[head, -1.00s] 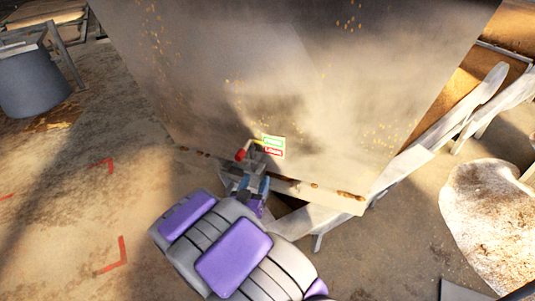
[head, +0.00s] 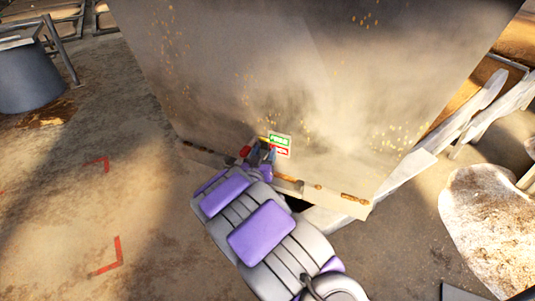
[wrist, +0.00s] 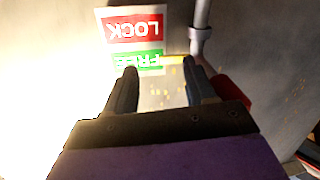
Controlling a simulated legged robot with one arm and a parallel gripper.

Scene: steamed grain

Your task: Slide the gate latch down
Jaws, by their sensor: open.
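The gate latch shows in the head view as a red knob (head: 245,151) with a short yellow bar (head: 262,139) beside it, low on the large metal panel. A label (head: 280,145), green above and red below, is just right of it. My gripper (head: 262,153) is open at the latch. In the wrist view my gripper (wrist: 161,80) has its fingers apart, with a strip of the yellow bar (wrist: 174,60) near the right fingertip. The red knob (wrist: 234,92) is partly hidden behind that finger. Contact cannot be told. The LOCK and FREE label (wrist: 136,30) appears upside down.
The metal panel (head: 300,60) fills the upper middle, with a rusty lower edge. A grey vertical rod (wrist: 201,25) is above the right finger. Pale rails (head: 465,120) stand at right, and a grey drum (head: 32,78) at far left. The left floor is open.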

